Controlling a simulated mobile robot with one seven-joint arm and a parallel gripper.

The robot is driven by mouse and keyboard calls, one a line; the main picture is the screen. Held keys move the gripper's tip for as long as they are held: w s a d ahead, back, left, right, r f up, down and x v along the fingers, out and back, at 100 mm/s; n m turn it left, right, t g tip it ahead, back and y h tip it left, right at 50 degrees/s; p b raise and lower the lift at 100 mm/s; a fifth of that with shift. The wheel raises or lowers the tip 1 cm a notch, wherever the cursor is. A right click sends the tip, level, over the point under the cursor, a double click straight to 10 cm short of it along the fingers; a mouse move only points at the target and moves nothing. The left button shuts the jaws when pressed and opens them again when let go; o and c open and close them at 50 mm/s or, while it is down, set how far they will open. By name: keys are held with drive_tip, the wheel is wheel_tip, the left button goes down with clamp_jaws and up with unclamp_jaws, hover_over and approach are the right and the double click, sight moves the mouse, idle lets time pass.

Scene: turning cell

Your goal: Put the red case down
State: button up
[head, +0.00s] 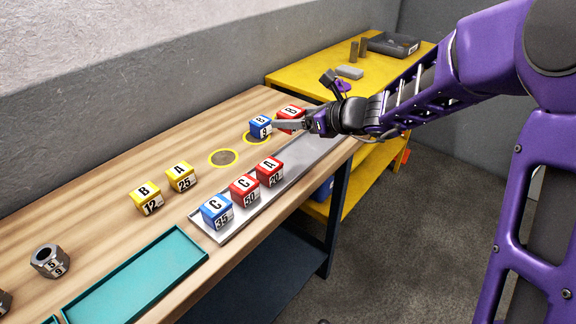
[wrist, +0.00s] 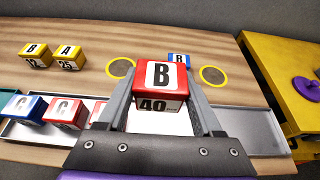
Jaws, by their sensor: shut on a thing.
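My gripper (head: 305,122) is shut on a red case (head: 290,112) marked B 40. In the wrist view the red case (wrist: 162,85) sits upright between the two fingers (wrist: 162,98). In the head view it shows just behind and right of a blue case (head: 261,126) marked B 9, which stands at a yellow-ringed spot. The blue case (wrist: 179,58) is partly hidden behind the held case in the wrist view. An empty ringed spot (head: 223,157) lies left of it. Another empty ringed spot (wrist: 213,75) lies right of it in the wrist view.
A grey metal tray (head: 304,160) along the bench's front edge holds blue C 35 (head: 216,211), red C 50 (head: 244,190) and red A 20 (head: 269,171); its right part is bare. Yellow cases (head: 147,197) stand at left, near a teal tray (head: 140,280). A yellow table (head: 385,80) adjoins the bench's far end.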

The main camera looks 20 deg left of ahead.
sight(292, 163)
wheel_tip(292, 163, down, 10)
drive_tip(key=b, duration=0.2)
drive_tip(key=shift+b, duration=0.3)
drive_tip(key=shift+f, duration=0.1)
drive_tip(key=shift+f, duration=0.15)
drive_tip(key=o, duration=1.2)
drive_tip(key=shift+o, duration=0.2)
drive_tip(key=shift+s+d+r, duration=0.1)
drive_tip(key=shift+d+r, duration=0.1)
drive_tip(key=shift+r, duration=0.15)
drive_tip(key=p+v, duration=0.1)
drive_tip(key=v, duration=1)
drive_tip(key=shift+d+p, duration=0.25)
drive_tip(key=shift+p, duration=0.05)
